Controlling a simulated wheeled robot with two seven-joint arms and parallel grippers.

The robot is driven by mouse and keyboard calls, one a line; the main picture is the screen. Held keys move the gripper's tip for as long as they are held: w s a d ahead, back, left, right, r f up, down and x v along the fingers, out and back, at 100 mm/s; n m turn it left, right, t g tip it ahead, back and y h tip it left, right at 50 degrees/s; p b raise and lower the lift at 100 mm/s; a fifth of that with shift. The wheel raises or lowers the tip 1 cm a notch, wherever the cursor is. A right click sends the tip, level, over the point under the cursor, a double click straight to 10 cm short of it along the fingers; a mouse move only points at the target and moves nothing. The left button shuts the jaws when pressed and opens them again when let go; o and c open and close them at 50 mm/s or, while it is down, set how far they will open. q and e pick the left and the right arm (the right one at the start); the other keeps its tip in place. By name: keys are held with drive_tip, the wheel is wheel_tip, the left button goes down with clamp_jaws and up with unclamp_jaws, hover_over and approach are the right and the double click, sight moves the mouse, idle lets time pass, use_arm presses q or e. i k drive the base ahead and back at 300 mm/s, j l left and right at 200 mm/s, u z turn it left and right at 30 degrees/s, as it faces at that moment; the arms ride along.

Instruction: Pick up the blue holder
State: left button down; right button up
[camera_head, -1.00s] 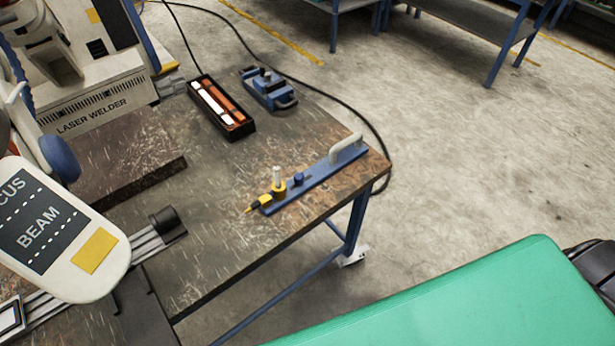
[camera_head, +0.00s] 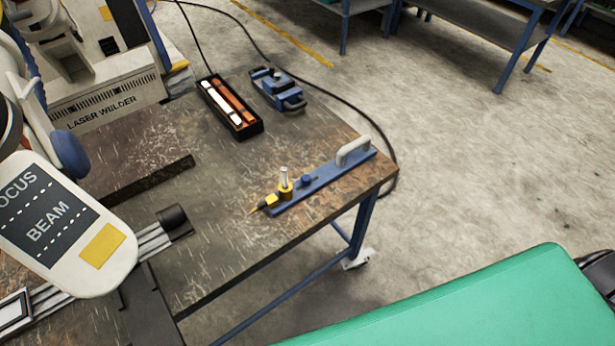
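A long blue holder (camera_head: 322,181) lies near the right edge of the worktable. It has a pale grey loop handle (camera_head: 354,150) at its far end, a small blue knob in its middle, and a yellow fitting (camera_head: 285,190) with a white upright pin and a pointed tip at its near end. A second blue piece, a chunky block with a dark handle (camera_head: 277,90), sits at the table's back edge. I cannot tell from its look alone which blue piece the name means. Neither of my grippers is in view, and nothing is touching either blue piece.
A black tray (camera_head: 250,133) with white and orange bars lies beside the blue block. A laser welder (camera_head: 112,108) and a white FOCUS/BEAM panel (camera_head: 118,266) fill the left. A large green surface (camera_head: 480,300) is at lower right. The table (camera_head: 235,225) before the holder is bare.

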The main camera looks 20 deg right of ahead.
sight(354, 154)
drive_tip(key=i+l+u, duration=0.3)
drive_tip(key=l, duration=0.85)
drive_tip(key=l+u, duration=0.35)
drive_tip(key=l, duration=0.8)
drive_tip(key=k, duration=0.05)
